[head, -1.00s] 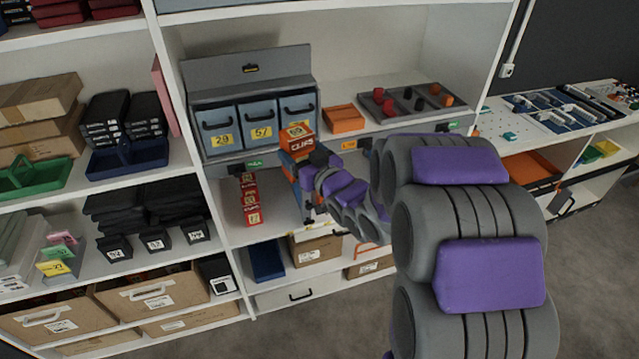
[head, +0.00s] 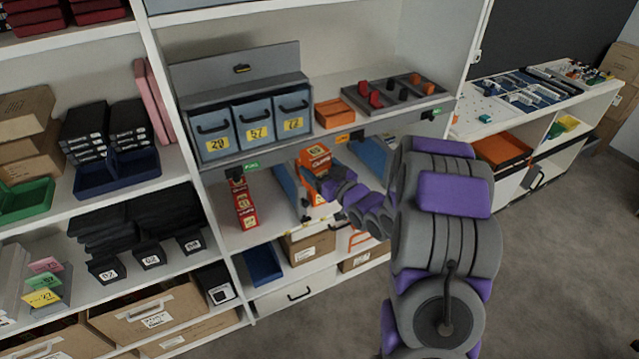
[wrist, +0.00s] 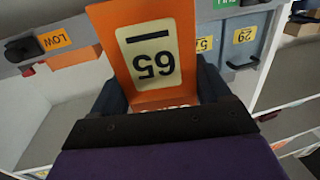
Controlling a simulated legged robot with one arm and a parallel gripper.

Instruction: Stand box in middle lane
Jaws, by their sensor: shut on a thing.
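An orange box (head: 314,156) with a pale label is in my gripper (head: 320,184), at the lower shelf bay in the head view. It looks roughly upright, between a blue divider (head: 285,184) on its left and a blue divider (head: 371,154) on its right. Whether its base touches the shelf I cannot tell. In the wrist view the box (wrist: 152,52) shows a label reading 65 upside down, with dark jaws (wrist: 160,95) on both sides. A row of red boxes (head: 245,204) stands in the lane to the left.
Above the bay, a shelf edge (head: 275,158) with small tags holds blue-grey drawers (head: 252,122), an orange tray (head: 335,113) and a grey tray (head: 395,93). Cartons (head: 308,246) and a blue bin (head: 262,265) sit on the shelf below.

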